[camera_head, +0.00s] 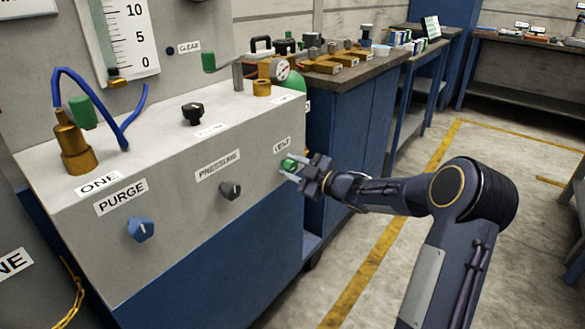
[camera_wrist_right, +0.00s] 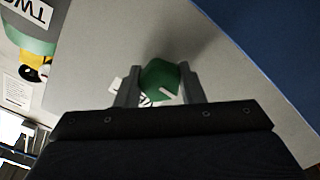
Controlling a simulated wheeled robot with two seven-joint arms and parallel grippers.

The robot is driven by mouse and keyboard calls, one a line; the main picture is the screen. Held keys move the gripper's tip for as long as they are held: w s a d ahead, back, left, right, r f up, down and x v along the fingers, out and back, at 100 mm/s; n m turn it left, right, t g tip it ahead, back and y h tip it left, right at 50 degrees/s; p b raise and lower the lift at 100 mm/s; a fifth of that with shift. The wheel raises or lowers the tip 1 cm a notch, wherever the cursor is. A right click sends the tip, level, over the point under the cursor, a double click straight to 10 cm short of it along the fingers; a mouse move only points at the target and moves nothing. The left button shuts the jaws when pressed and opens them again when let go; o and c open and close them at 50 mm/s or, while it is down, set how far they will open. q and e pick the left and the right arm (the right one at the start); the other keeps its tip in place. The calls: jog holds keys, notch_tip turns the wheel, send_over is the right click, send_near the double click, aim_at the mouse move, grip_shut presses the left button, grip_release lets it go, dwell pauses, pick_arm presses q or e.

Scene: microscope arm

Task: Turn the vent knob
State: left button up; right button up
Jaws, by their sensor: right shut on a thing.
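The vent knob (camera_head: 288,165) is green and sits on the front face of the grey console, below the VENT label (camera_head: 282,145). My right gripper (camera_head: 291,169) reaches it from the right and is shut on it, one finger on each side. In the right wrist view the green knob (camera_wrist_right: 160,80) lies between the two grey fingers (camera_wrist_right: 157,88), with a light pointer mark on its face. The fingers hide the knob's sides. My left gripper is not in view.
The grey console (camera_head: 185,190) also carries a blue purge knob (camera_head: 140,229), a dark pressure knob (camera_head: 230,190) and a black knob (camera_head: 192,113) on top. A brass fitting (camera_head: 76,150) stands at its left. A workbench (camera_head: 350,75) stands behind. The floor at right is clear.

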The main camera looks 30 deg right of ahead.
jog(key=shift+f, duration=0.1)
jog(key=o, duration=1)
jog(key=shift+d, duration=0.1)
jog(key=p+v, duration=0.2)
jog(key=v, duration=0.5)
jog(key=shift+s, duration=0.35)
jog(key=shift+d, duration=0.1)
